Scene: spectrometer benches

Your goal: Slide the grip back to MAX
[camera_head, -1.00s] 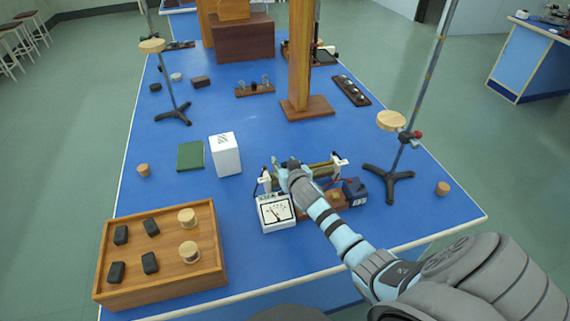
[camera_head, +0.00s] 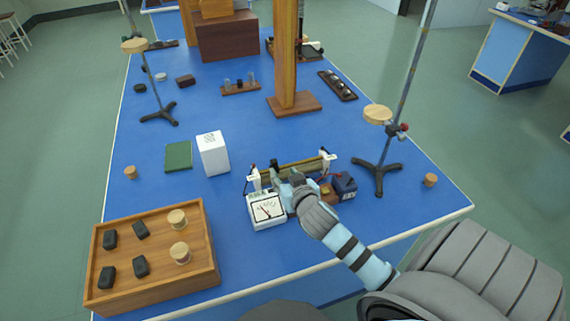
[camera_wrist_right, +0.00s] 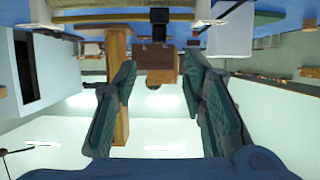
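A slide rheostat (camera_head: 305,169) with a bar between two white end posts lies near the front edge of the blue bench. Its small black grip (camera_head: 274,166) is left of the bar's middle in the head view. In the right wrist view the grip (camera_wrist_right: 159,16) shows at the top, beyond and between my fingertips. My right gripper (camera_head: 283,178) is just in front of the rheostat; in the wrist view its fingers (camera_wrist_right: 160,68) are apart with nothing between them. No MAX marking can be read. My left gripper is not in view.
A white meter (camera_head: 266,211) stands close to the left of my right gripper, and a dark blue box (camera_head: 344,185) to the right. A stand (camera_head: 378,166) is further right. A wooden tray (camera_head: 205,245) with weights is front left. A white box (camera_head: 213,154) is behind the meter.

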